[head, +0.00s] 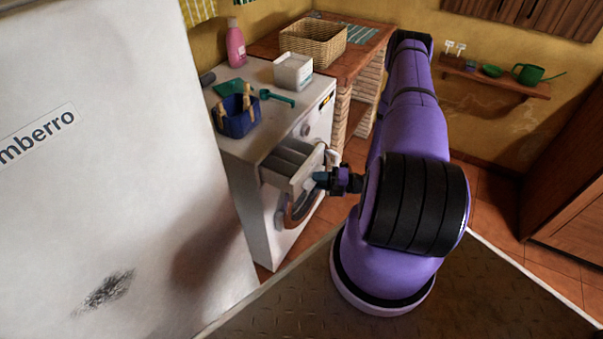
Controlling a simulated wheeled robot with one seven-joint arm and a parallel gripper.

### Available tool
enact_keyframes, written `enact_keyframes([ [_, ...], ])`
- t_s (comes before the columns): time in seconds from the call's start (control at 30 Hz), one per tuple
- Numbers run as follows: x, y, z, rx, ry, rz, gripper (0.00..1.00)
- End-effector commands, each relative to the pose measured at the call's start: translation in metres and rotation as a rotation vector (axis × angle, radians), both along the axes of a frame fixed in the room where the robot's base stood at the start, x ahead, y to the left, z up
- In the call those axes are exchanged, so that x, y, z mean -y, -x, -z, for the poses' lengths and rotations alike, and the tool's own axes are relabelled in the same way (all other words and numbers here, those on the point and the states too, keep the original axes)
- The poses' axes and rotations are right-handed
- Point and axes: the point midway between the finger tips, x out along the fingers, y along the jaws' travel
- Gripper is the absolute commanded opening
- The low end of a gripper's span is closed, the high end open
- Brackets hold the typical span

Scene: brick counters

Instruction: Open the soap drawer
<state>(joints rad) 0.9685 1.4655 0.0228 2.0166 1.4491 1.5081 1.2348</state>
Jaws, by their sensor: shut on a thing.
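The soap drawer (291,164) of the white washing machine (251,203) is pulled out from the machine's front, and its inner compartments show from above. My gripper (322,179) is at the drawer's front panel, with its fingers shut on it near the right end. The exact grip is small and partly hidden by the gripper itself. The round door (300,208) of the machine is below the drawer.
On the machine stand a blue basket (236,122) with clothespins, a green scoop (277,97), a white box (293,70) and a pink bottle (236,44). A tall white fridge (100,150) stands close on the left. A wicker basket (313,40) sits on the brick counter behind.

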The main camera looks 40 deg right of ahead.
Motion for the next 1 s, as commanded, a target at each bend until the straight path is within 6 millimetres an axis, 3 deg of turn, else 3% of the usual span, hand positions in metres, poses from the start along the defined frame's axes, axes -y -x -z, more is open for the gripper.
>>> enact_keyframes([
  [0.1,0.007,0.023,0.005,-0.014,0.005,0.001,0.00],
  [0.3,0.013,0.041,0.005,-0.014,0.004,0.000,0.00],
  [0.7,0.015,0.044,0.005,-0.014,0.004,0.000,0.00],
  [0.73,0.015,0.044,0.005,-0.014,0.004,0.000,0.30],
  [0.8,0.014,0.044,0.005,-0.014,0.004,0.000,0.46],
  [1.0,0.015,0.043,0.003,-0.008,0.003,-0.001,0.47],
])
